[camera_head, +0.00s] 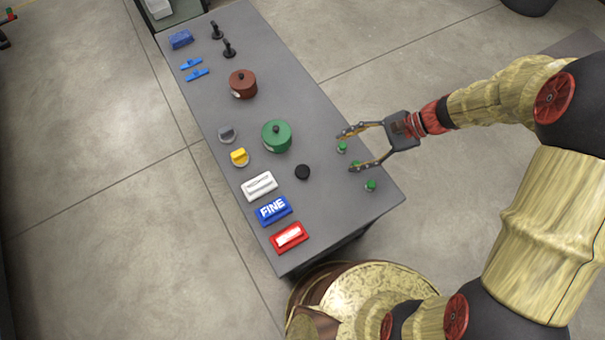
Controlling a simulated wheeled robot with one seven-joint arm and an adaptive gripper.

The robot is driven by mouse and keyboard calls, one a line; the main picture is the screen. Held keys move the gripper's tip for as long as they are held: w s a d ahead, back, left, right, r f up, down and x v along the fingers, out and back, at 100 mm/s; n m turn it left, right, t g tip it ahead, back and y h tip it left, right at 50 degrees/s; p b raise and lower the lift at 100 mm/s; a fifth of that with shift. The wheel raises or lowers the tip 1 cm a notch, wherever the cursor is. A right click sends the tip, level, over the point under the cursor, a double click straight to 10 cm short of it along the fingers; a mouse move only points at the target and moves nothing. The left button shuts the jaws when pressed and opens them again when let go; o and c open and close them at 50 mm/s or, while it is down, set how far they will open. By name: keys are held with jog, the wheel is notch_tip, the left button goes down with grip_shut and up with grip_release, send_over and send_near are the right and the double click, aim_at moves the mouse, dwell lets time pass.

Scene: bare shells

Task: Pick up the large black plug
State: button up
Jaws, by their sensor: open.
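A round black plug (303,171) stands on the grey table (330,205), right of and below a green lidded pot (277,136). It is the only round, low black piece on the table. My gripper (347,152) is open over the table's right edge, to the right of the black plug and apart from it. Its fingers point left. A small green-topped piece (342,147) shows near the upper fingertip, and I see nothing held. The gripper's height above the table is hard to tell.
Another green-topped piece (370,185) is near the right edge. A white block (259,186), a blue FINE block (273,210) and a red block (290,237) line the left edge. A brown pot (243,84) and two black upright pieces (229,48) are farther back.

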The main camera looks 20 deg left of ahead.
aim_at(304, 171)
jog(key=a+f+m+y, duration=0.1)
jog(key=a+f, duration=0.1)
jog(key=f, duration=0.3)
jog(key=a+f+m+y+b, duration=0.1)
jog(key=f+m, duration=0.1)
jog(key=f, duration=0.3)
jog(key=a+f+m+y+b, duration=0.1)
jog(key=a+f+m, duration=0.1)
jog(key=f, duration=0.4)
jog(key=shift+w+a+y, duration=0.3)
jog(key=shift+a, duration=0.05)
jog(key=shift+s+a+f+m+b, duration=0.15)
jog(key=shift+a+f+m+b, duration=0.15)
jog(key=shift+a+f+m, duration=0.15)
jog(key=b+x, duration=0.3)
jog(key=x, duration=0.4)
jog(key=shift+d+f, duration=0.1)
jog(key=shift+f, duration=0.1)
jog(key=shift+r, duration=0.1)
jog(key=shift+c, duration=1.2)
jog(key=c, duration=1)
